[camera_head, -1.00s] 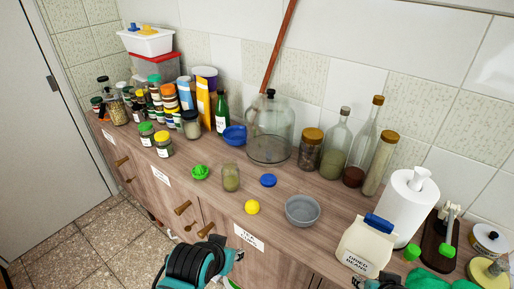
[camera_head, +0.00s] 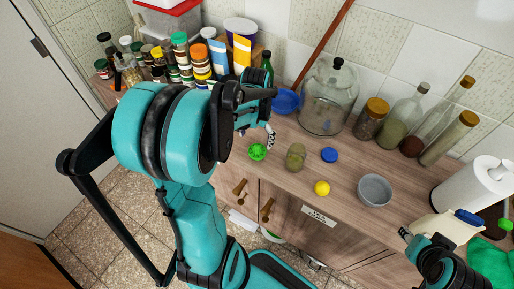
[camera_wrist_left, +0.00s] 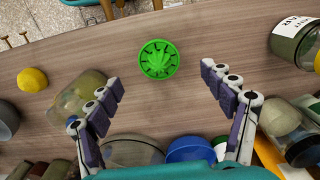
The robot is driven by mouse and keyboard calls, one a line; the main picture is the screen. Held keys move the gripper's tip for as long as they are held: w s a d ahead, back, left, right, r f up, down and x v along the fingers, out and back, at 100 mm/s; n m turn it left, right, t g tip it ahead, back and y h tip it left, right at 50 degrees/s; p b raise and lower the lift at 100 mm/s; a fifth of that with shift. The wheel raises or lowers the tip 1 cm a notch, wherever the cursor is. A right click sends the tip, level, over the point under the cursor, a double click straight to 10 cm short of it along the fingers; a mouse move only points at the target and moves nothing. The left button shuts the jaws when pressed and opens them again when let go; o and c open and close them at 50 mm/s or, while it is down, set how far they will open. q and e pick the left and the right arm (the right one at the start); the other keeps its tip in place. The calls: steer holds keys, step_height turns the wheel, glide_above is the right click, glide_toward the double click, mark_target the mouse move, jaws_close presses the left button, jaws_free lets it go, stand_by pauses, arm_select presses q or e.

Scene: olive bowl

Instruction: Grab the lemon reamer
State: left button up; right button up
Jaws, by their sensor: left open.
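The lemon reamer (camera_head: 257,152) is a small bright green ribbed dish on the wooden counter, left of a glass jar. In the left wrist view the reamer (camera_wrist_left: 159,59) lies upper centre, ribs facing up. My left gripper (camera_wrist_left: 160,82) is open and empty, its fingers on either side of the view with the reamer between and beyond their tips. In the head view the left gripper (camera_head: 270,136) hangs just above and right of the reamer, partly hidden by its own arm. My right gripper (camera_head: 405,234) is at the lower right, away from the reamer; its jaws are unclear.
The glass jar (camera_head: 296,156) stands close to the reamer. A blue bowl (camera_head: 286,100) and a glass dome (camera_head: 326,98) stand behind. Spice jars crowd the back left.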

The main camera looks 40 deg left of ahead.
mark_target(257, 148)
arm_select(q)
steer(key=f, duration=0.1)
steer(key=f+b, duration=0.1)
steer(key=f, duration=0.1)
steer(key=shift+d, duration=0.2)
steer(key=f, duration=0.1)
steer(key=f+b, duration=0.1)
steer(key=f, duration=0.1)
steer(key=f+b, duration=0.1)
steer(key=shift+w+a+f, duration=0.1)
steer(key=shift+w+f, duration=0.05)
steer(key=shift+w, duration=0.15)
steer(key=shift+c, duration=1.2)
steer(key=c, duration=1)
